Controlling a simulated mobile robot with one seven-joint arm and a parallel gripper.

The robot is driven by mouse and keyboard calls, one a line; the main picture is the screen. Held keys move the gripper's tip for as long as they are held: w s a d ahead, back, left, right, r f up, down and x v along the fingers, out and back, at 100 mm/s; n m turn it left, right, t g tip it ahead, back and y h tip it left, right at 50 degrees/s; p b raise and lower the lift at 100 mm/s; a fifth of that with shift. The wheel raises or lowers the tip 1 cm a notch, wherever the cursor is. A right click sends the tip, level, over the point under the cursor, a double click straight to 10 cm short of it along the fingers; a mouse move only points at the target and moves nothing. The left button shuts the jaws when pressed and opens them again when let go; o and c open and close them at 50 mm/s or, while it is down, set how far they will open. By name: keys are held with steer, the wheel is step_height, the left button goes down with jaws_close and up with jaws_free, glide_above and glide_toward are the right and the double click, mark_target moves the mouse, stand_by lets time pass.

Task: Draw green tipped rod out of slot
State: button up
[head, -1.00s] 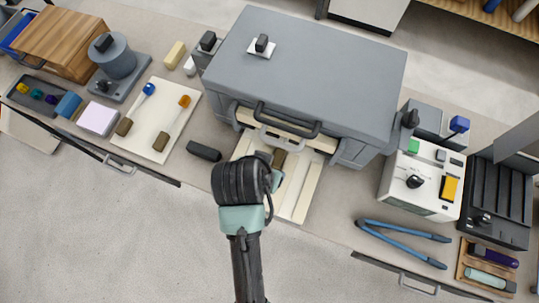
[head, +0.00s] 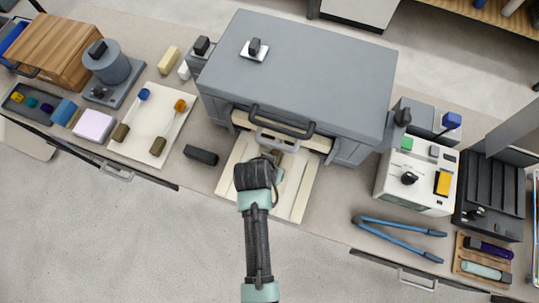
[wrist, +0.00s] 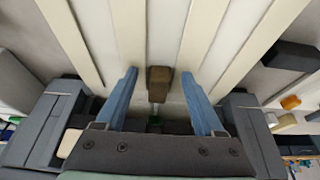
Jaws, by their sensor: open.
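A brown block-like end (wrist: 159,84) lies in the wrist view on the pale grooved board. In the head view my gripper is largely hidden by my wrist, over the pale slotted board (head: 299,190) in front of the grey furnace box (head: 300,70).
A grey handle (head: 280,125) juts from the furnace front just above my wrist. A black block (head: 201,155) and a cream tray (head: 135,140) with blue- and orange-ended rods are left. Blue-handled tongs (head: 400,228) and a white control box (head: 415,180) are right.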

jaws_close()
stand_by(0.3)
steer(key=shift+s, duration=0.1)
